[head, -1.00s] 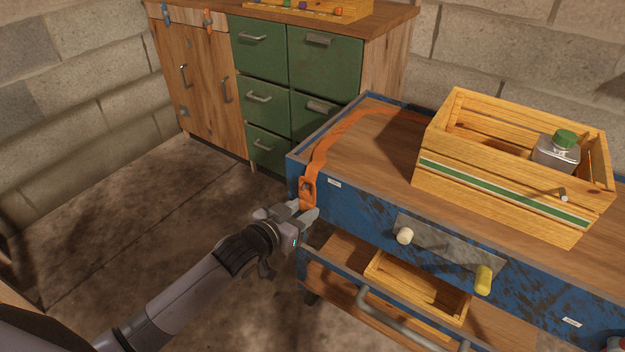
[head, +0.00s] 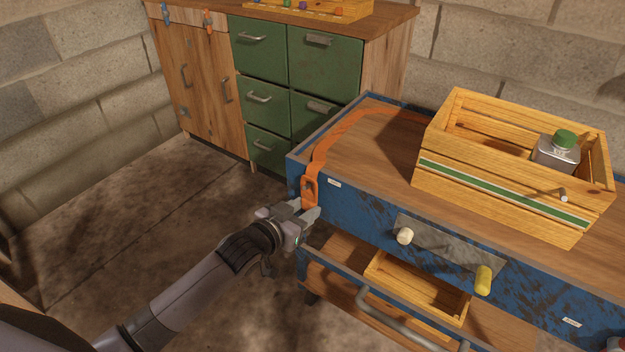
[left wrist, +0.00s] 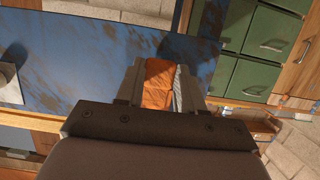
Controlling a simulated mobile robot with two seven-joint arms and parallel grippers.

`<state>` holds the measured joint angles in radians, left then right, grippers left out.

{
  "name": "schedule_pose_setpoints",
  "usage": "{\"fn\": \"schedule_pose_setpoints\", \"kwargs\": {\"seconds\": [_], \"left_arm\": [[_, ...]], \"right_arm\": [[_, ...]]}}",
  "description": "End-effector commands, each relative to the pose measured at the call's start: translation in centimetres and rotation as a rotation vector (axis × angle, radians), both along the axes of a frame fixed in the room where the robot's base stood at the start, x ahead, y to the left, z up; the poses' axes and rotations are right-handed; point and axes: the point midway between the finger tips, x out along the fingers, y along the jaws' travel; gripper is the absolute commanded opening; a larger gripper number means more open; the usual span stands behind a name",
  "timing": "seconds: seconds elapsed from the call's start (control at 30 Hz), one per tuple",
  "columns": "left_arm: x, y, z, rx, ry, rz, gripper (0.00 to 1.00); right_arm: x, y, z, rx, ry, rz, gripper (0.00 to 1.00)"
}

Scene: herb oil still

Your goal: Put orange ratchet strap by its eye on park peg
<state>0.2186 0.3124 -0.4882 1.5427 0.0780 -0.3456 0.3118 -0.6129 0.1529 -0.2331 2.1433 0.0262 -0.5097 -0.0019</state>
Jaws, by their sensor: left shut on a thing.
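The orange ratchet strap (head: 345,126) runs from behind the crate across the bench top and hangs over the near left corner. Its eye end (head: 309,186) hangs against the blue front. My left gripper (head: 304,212) is shut on the strap's lower end, just below the eye. In the left wrist view the orange strap (left wrist: 158,84) sits between the fingers. I cannot tell which is the park peg. My right gripper is out of view.
A slatted wooden crate (head: 500,196) with a green-capped metal bottle (head: 557,152) stands on the blue bench (head: 360,210). An open drawer (head: 345,248) with a grey handle (head: 390,322) juts out below. A green-drawered cabinet (head: 325,62) stands behind. The floor at left is clear.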

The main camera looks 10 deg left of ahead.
Motion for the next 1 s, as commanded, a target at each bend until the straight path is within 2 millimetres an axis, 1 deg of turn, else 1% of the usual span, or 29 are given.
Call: {"fn": "schedule_pose_setpoints", "kwargs": {"seconds": [1.0], "left_arm": [[0.62,-0.26,-0.24,-0.002,-0.001,-0.001,0.07]], "right_arm": [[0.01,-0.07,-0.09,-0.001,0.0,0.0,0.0]]}}
